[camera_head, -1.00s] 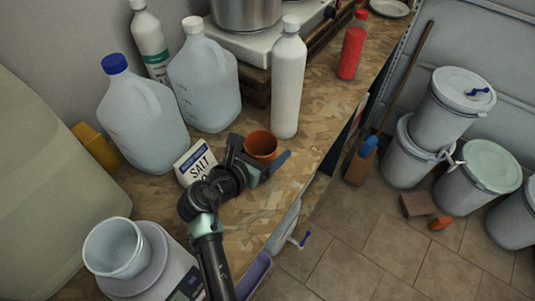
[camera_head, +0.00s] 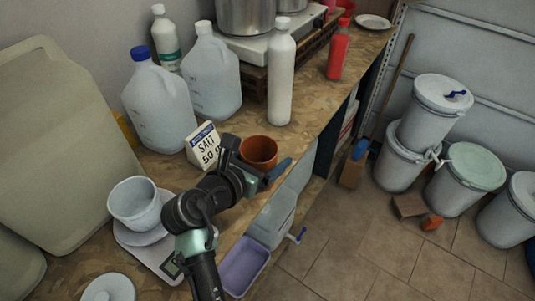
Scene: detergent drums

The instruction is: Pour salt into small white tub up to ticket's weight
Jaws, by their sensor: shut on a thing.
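My gripper (camera_head: 254,169) is shut on an orange-brown cup (camera_head: 260,148), which is upright. I see its dark inside but cannot tell how much salt is in it. The white ticket (camera_head: 204,145) stands behind and left of my gripper and reads "SALT 50 g". The small white tub (camera_head: 135,204) sits on the round pan of a white scale (camera_head: 150,254) at the left, apart from the cup. The tub's bottom is not clearly seen. My arm hides part of the scale, and its reading is not legible.
Large jugs (camera_head: 158,108) and a white bottle (camera_head: 281,75) stand behind the cup. A big pale canister (camera_head: 55,140) stands left of the tub. A lilac tray (camera_head: 243,268) is below the bench's front edge. Lidded buckets (camera_head: 440,105) stand on the floor at right.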

